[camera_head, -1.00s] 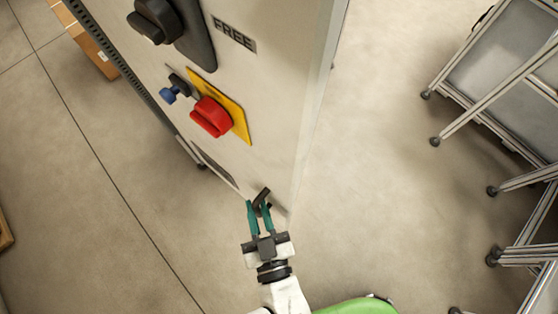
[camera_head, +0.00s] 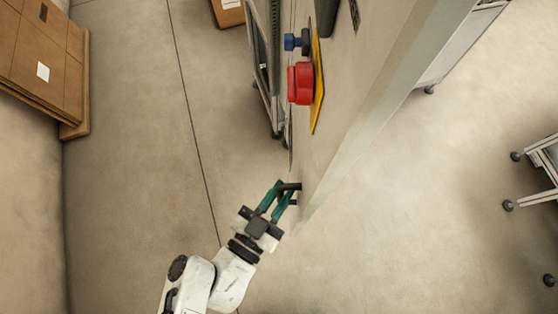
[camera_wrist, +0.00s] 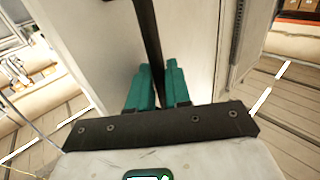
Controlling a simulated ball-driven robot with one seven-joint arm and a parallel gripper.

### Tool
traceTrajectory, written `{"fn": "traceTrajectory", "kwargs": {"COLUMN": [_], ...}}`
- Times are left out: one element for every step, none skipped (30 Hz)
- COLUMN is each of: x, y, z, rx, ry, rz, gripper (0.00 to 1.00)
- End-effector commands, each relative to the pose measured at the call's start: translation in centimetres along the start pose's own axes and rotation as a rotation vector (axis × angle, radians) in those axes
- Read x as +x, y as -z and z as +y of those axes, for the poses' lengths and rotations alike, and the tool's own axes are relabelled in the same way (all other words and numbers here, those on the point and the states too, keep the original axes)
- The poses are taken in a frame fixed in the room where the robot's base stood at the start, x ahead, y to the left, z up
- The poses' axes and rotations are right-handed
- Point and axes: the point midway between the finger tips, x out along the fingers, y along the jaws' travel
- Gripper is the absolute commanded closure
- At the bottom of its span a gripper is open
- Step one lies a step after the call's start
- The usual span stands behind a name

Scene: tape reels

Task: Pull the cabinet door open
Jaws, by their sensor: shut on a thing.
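The cabinet door (camera_head: 345,90) is a pale panel seen steeply from above in the head view, with its free edge running down the middle. A black handle (camera_head: 288,187) is near its lower end. My gripper (camera_head: 284,192) has its green fingers shut on this handle, reaching it from the lower left. In the wrist view the handle (camera_wrist: 148,40) is a dark bar running up from between the green fingers (camera_wrist: 158,88), with pale panels on both sides. I cannot tell how wide the door stands open.
A red knob (camera_head: 301,84) on a yellow plate (camera_head: 317,85) and a blue knob (camera_head: 293,42) stick out from the panel. Brown boxes (camera_head: 40,60) stand at the upper left. A metal-framed cart (camera_head: 540,165) is at the right. The floor between is clear.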

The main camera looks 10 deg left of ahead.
Motion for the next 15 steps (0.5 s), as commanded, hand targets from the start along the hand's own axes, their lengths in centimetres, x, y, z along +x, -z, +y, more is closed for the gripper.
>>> {"fn": "traceTrajectory", "kwargs": {"x": [0.58, 0.59, 0.59, 0.59, 0.59, 0.60, 0.60, 0.60, 0.61, 0.61, 0.61, 0.59, 0.55, 0.51, 0.46], "y": [0.24, 0.25, 0.26, 0.27, 0.28, 0.29, 0.29, 0.30, 0.30, 0.31, 0.31, 0.30, 0.28, 0.26, 0.24], "z": [-0.27, -0.27, -0.27, -0.27, -0.27, -0.26, -0.26, -0.26, -0.25, -0.25, -0.26, -0.25, -0.24, -0.23, -0.23], "rx": [0.001, 0.001, 0.000, 0.001, 0.001, 0.001, 0.001, 0.001, 0.001, 0.001, 0.001, 0.001, 0.001, 0.001, 0.002], "ry": [0.006, 0.006, 0.005, 0.005, 0.005, 0.005, 0.005, 0.005, 0.005, 0.005, 0.005, 0.005, 0.005, 0.005, 0.004], "rz": [0.006, 0.007, 0.007, 0.007, 0.007, 0.007, 0.007, 0.007, 0.007, 0.008, 0.007, 0.007, 0.007, 0.006, 0.005], "gripper": [1.00, 1.00, 1.00, 1.00, 1.00, 1.00, 1.00, 1.00, 1.00, 1.00, 0.79, 0.75, 0.72, 0.69, 0.66]}}
